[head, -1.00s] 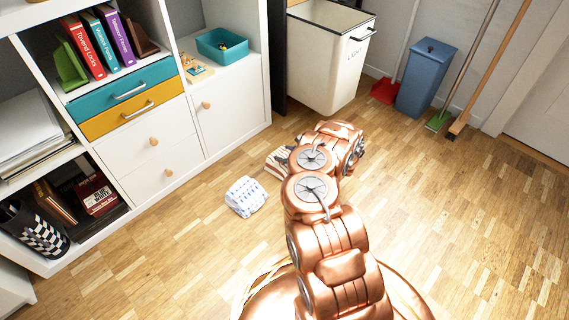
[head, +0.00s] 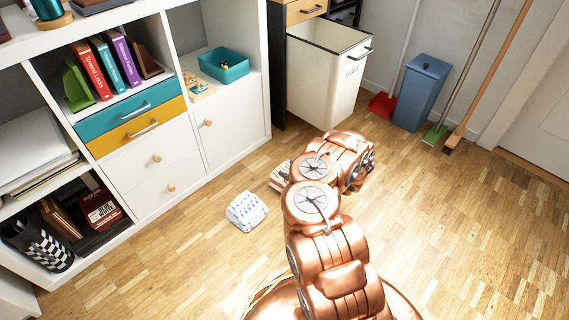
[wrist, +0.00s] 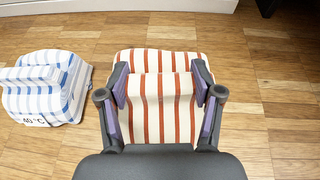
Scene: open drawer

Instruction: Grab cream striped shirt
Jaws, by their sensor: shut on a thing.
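The cream striped shirt (wrist: 160,112) has red-brown stripes and lies folded on the wooden floor in the wrist view. My gripper (wrist: 162,85) is shut on it, with one finger on each side and a fold of cloth between them. In the head view only a part of the shirt (head: 279,177) shows, at the left of my copper arm. The arm hides the rest of the shirt and the gripper.
A white and blue striped folded cloth (wrist: 45,88) marked 40 °C lies close at the left. A white shelf unit (head: 232,112) stands left, a cream bin (head: 325,78) and blue bin (head: 420,92) behind. Floor (head: 470,230) at right is clear.

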